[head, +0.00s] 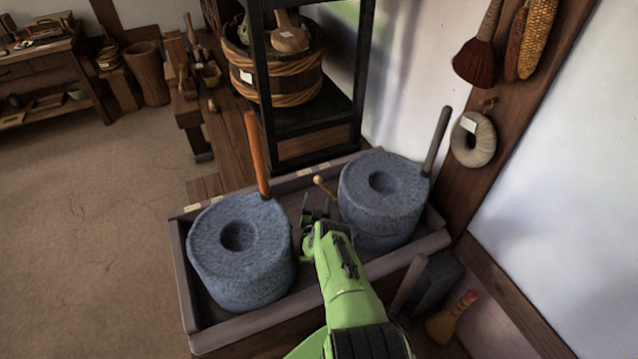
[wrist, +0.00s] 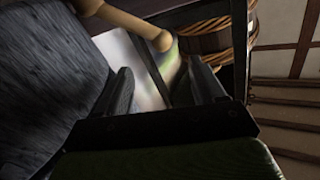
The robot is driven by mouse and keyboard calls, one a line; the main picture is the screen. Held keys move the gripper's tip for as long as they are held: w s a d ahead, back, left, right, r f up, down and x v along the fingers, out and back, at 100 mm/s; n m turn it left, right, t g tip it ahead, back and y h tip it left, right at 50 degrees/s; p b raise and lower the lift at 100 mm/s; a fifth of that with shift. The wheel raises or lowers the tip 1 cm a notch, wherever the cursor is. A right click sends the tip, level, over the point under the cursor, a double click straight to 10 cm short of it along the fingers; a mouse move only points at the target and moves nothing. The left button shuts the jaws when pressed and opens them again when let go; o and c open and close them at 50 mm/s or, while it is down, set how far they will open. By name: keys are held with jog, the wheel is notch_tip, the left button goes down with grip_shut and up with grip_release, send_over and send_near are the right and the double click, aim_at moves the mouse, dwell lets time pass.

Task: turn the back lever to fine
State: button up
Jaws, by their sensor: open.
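A pale wooden lever with a round knob (head: 319,180) sticks out low at the left side of the right-hand grey quern (head: 383,192). In the wrist view the lever (wrist: 128,20) crosses the top, its knob just beyond the fingers. My gripper (head: 318,208) is open and empty, between the two querns, just nearer than the knob and apart from it as far as I can tell. The left-hand grey quern (head: 210,262) stands to its left; no lever shows on it. Small pale labels (head: 306,172) sit on the tray's back rim, too small to read.
A wooden tray (head: 258,322) with raised rims holds both querns. An orange upright handle (head: 257,155) stands on the left quern, a grey one (head: 436,142) on the right. A black shelf (head: 313,118) with a wooden tub (head: 283,75) stands close behind. Open floor (head: 90,220) lies left.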

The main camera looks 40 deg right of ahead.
aim_at(319, 184)
jog(key=b+x, duration=0.2)
jog(key=x, duration=0.1)
jog(key=b+x, duration=0.3)
jog(key=f+b+x, duration=0.1)
jog(key=b+x, duration=0.1)
jog(key=x, duration=0.2)
jog(key=shift+w+d+r+b, duration=0.35)
jog(key=shift+w+d+b, duration=0.05)
jog(key=shift+b, duration=0.2)
